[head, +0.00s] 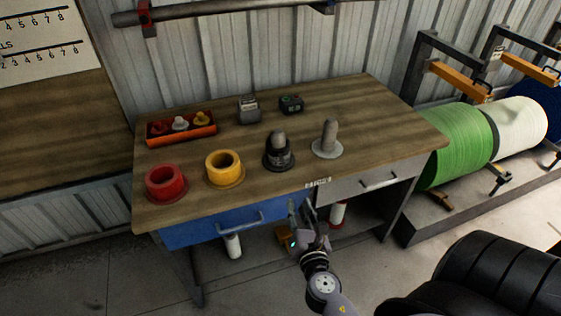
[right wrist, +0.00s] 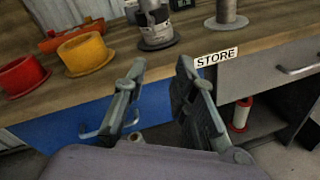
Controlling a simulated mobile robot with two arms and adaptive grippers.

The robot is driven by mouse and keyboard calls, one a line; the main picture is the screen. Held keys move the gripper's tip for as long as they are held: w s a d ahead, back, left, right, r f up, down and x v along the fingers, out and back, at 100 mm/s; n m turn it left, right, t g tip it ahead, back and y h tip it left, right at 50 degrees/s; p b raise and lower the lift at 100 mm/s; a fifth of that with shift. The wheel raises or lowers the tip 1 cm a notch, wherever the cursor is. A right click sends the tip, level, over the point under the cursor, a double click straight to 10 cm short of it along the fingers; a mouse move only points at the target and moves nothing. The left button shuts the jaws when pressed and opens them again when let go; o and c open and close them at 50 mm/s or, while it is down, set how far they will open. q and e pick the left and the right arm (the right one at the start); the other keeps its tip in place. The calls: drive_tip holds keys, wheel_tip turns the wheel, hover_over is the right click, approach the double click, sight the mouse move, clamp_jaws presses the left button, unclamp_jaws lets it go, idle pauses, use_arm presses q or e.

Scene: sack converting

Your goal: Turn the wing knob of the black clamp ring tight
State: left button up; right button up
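The black clamp ring (head: 278,153) sits around a grey upright post (head: 278,136) near the front edge of the workbench. In the right wrist view the black ring (right wrist: 157,42) is at the top, with the upper part cut off. Its wing knob is too small to make out. My right gripper (head: 301,207) is in front of the bench, below and to the right of the ring, apart from it. In the right wrist view its two fingers (right wrist: 163,68) are spread with nothing between them. My left gripper is not in view.
A red ring (head: 166,183), a yellow ring (head: 224,167) and a bare grey post (head: 329,139) stand along the bench. An orange tray (head: 181,128) with small knobs is behind. A blue drawer (head: 215,229) and a grey drawer (head: 370,182) face me. Green rolled material (head: 455,145) is at right.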

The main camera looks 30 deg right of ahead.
sight(282, 161)
drive_tip(key=w+d+n, duration=0.2)
drive_tip(key=w, duration=0.3)
drive_tip(key=w+d+r+n+p, duration=0.1)
drive_tip(key=w+d+n, duration=0.1)
drive_tip(key=w, duration=0.4)
drive_tip(key=w+d+n+t+p, duration=0.1)
drive_tip(key=w+n, duration=0.2)
drive_tip(key=w, duration=0.3)
drive_tip(key=shift+d+r, duration=0.4)
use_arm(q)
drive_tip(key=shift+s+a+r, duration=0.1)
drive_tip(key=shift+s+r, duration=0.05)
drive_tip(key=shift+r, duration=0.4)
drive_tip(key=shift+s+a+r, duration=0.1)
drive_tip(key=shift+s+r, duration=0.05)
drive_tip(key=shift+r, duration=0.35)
use_arm(e)
drive_tip(key=shift+s, duration=0.1)
clamp_jaws()
